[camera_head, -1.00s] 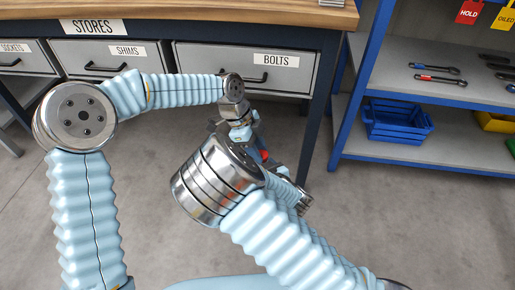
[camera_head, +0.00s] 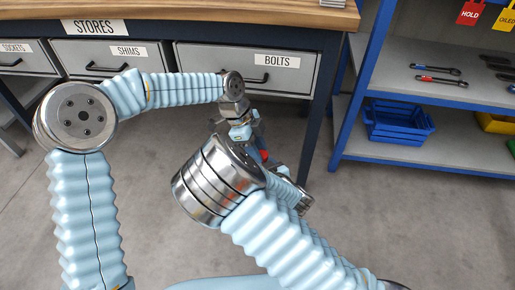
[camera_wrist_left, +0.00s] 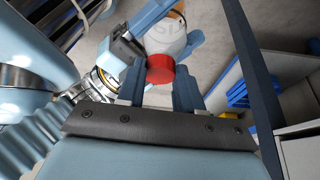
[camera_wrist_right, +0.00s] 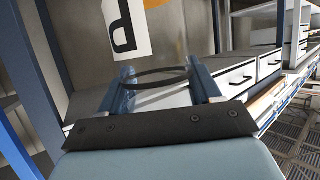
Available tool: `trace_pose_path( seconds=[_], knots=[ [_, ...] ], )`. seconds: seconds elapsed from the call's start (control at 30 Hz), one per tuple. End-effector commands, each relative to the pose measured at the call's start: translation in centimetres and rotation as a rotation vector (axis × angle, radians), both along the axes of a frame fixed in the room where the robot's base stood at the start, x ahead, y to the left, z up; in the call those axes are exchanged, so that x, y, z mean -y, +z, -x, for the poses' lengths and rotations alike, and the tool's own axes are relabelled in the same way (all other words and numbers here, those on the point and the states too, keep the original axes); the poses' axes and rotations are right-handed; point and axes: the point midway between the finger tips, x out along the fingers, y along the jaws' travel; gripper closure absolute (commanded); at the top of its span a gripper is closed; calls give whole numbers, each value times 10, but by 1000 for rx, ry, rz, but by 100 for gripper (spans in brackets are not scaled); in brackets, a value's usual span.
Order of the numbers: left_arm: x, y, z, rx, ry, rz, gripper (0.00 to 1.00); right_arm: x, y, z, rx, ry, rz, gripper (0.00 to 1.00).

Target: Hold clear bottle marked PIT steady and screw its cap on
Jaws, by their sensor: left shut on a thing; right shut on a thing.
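My left gripper (camera_head: 246,134) reaches down in the middle of the head view, partly behind my right arm. In the left wrist view its fingers (camera_wrist_left: 158,90) are shut on the red cap (camera_wrist_left: 160,69). A little of the cap's red also shows in the head view (camera_head: 263,155). In the right wrist view my right gripper (camera_wrist_right: 166,86) is shut on the clear bottle (camera_wrist_right: 157,80), seen as a see-through body with a dark ring. The bottle's PIT mark is not readable. The cap is at the bottle's end; whether its thread is engaged cannot be told.
A workbench (camera_head: 190,12) with labelled drawers stands behind my grippers. A blue shelf unit (camera_head: 430,90) at the right holds wrenches (camera_head: 440,80) and a blue crate (camera_head: 396,120). The concrete floor around is clear.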

Motion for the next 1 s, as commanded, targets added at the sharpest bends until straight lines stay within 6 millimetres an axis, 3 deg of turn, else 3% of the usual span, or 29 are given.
trace_pose_path(
  seconds=[1.0],
  knots=[
    [2,7,-2,18,2,2,93,0,-1,1,-4,1,2,92]
  ],
)
